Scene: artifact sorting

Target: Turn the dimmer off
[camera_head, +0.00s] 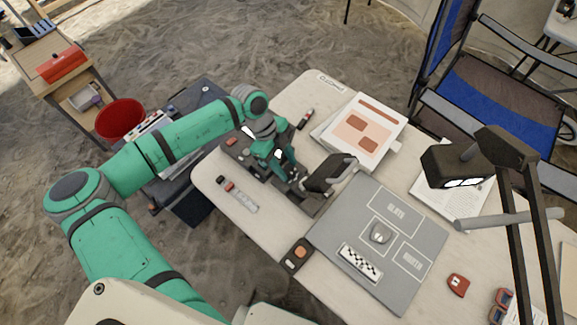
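A small dark box with a round orange top part and a pale part, which looks like the dimmer (297,254), lies at the near edge of the pale table (268,226), just left of the grey mat. Its setting is too small to read. The desk lamp (458,166) with a dark head stands at the right; bright white patches show under its head. My gripper (299,184) is over the table, above and apart from the box in the picture, among dark equipment. Its fingers blend into the dark parts, so I cannot tell whether they are open or shut.
A grey sorting mat (340,225) holds a grey stone-like piece (380,233) and a checkered scale card (360,262). A dark block-like part (330,172) stands beside my gripper. A red tag-like piece (458,285) lies right of the mat. A blue chair (500,100) is behind.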

